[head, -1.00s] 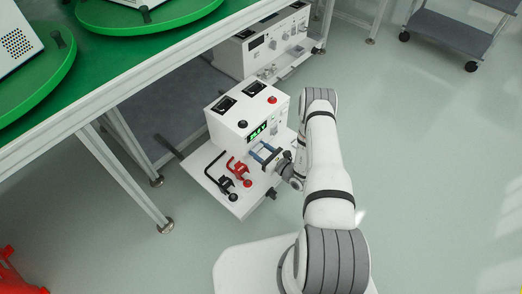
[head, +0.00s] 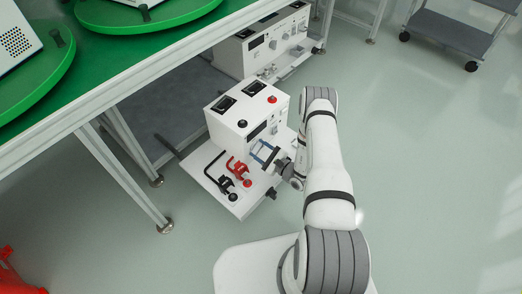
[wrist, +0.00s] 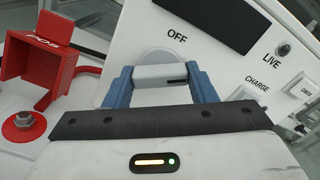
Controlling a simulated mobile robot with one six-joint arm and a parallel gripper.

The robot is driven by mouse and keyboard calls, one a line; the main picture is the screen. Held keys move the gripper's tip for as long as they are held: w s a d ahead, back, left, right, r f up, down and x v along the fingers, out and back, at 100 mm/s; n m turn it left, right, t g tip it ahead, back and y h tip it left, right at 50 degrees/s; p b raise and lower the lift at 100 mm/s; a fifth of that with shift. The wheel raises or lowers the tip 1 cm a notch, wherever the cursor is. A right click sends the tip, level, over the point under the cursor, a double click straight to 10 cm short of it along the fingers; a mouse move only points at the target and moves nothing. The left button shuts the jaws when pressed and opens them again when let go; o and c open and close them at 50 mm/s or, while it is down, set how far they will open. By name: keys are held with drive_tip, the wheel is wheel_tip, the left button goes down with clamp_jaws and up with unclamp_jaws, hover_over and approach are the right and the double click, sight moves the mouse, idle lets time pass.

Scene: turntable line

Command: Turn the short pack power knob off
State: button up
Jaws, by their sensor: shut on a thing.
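The white power unit (head: 228,124) sits on a low white shelf under the green-topped line. Its display is dark in the head view (head: 257,131) and in the wrist view (wrist: 205,18). In the wrist view, my gripper (wrist: 165,82) has its blue fingers closed on both ends of a grey bar-shaped knob (wrist: 160,72). The knob's round base shows behind the bar, with a printed OFF label (wrist: 177,38) just above it. A dark mark shows at the bar's right end. In the head view my gripper (head: 263,152) is at the unit's front and hides the knob.
A red clamp (head: 238,170) and a black clamp (head: 219,181) lie on the shelf left of my gripper; the red one is close in the wrist view (wrist: 38,62). A second white unit (head: 262,48) stands farther back. Floor to the right is clear up to a grey cart (head: 448,32).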

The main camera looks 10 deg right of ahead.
drive_tip(key=n, duration=0.5)
drive_tip(key=shift+w+d+n, duration=0.15)
drive_tip(key=shift+n, duration=0.15)
drive_tip(key=n, duration=0.5)
drive_tip(key=shift+n, duration=0.4)
drive_tip(key=o, duration=1)
drive_tip(key=p+v, duration=0.1)
drive_tip(key=v, duration=0.6)
drive_tip(key=shift+s+d+p, duration=0.15)
drive_tip(key=shift+s+p, duration=0.25)
